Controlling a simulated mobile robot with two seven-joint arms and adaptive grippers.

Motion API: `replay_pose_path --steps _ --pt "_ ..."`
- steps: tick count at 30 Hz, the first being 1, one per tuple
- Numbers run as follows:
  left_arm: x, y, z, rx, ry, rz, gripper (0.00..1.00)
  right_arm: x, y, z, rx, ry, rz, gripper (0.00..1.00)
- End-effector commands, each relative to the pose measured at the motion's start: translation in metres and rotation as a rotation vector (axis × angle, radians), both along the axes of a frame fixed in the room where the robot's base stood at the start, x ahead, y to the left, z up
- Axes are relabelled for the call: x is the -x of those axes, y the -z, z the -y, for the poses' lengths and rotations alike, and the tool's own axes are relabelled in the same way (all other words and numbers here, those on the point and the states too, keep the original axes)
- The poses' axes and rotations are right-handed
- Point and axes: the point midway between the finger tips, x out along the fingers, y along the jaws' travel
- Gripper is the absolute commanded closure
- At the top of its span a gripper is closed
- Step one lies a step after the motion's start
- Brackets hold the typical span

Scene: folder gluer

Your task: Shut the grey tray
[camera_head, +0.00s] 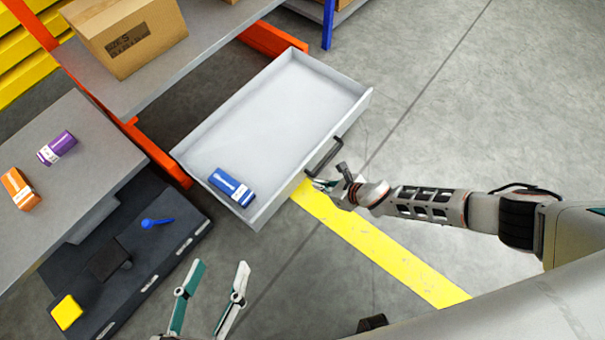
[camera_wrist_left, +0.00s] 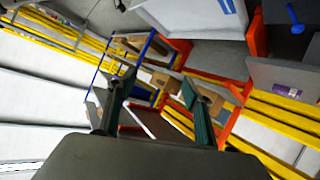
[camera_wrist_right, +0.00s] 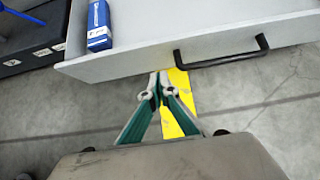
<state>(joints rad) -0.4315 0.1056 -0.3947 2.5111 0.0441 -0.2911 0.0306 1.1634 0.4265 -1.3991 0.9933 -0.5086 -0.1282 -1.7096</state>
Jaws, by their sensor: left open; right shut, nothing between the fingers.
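The grey tray (camera_head: 285,115) is a drawer pulled out from under the shelf in the head view. It has a dark bar handle (camera_head: 324,157) on its front, which also shows in the right wrist view (camera_wrist_right: 222,58). A blue box (camera_head: 232,187) lies inside it near the front left corner. My right gripper (camera_head: 318,184) is shut and empty, close to the tray front beside the handle's near end. In the right wrist view its fingertips (camera_wrist_right: 159,76) are at the tray front's lower edge, left of the handle; contact is unclear. My left gripper (camera_head: 218,268) is open and empty, well away from the tray.
A cardboard box (camera_head: 124,32) stands on the grey shelf above the tray. A grey table (camera_head: 85,135) at left holds purple and orange items. Below it is a dark platform (camera_head: 175,215) with a blue spoon-like item and a yellow block. The floor before the tray is clear.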

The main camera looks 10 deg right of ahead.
Motion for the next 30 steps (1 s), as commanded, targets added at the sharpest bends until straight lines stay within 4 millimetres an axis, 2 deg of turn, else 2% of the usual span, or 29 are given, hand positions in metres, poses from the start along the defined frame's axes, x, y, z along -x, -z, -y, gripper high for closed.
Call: replay_pose_path --steps 1,5,9,12,18,30 --pt "0.008 0.012 0.008 0.059 -0.018 -0.039 0.49 0.004 0.021 -0.006 -0.001 0.001 -0.018 1.0" --pt "0.013 0.015 0.023 0.2 -0.067 -0.074 0.49 -0.01 0.036 -0.016 -0.003 0.001 -0.017 1.0" --pt "0.012 0.009 0.028 0.245 -0.083 -0.073 0.49 -0.035 0.025 -0.029 -0.002 0.0 -0.002 1.0" --pt "0.012 0.008 0.03 0.272 -0.093 -0.077 0.49 -0.043 0.024 -0.035 -0.002 0.001 -0.001 1.0" --pt "0.012 0.007 0.032 0.293 -0.101 -0.08 0.49 -0.05 0.023 -0.039 -0.001 0.001 0.0 1.0" --pt "0.011 0.006 0.032 0.293 -0.1 -0.077 0.49 -0.05 0.022 -0.041 -0.002 0.001 0.001 1.0"
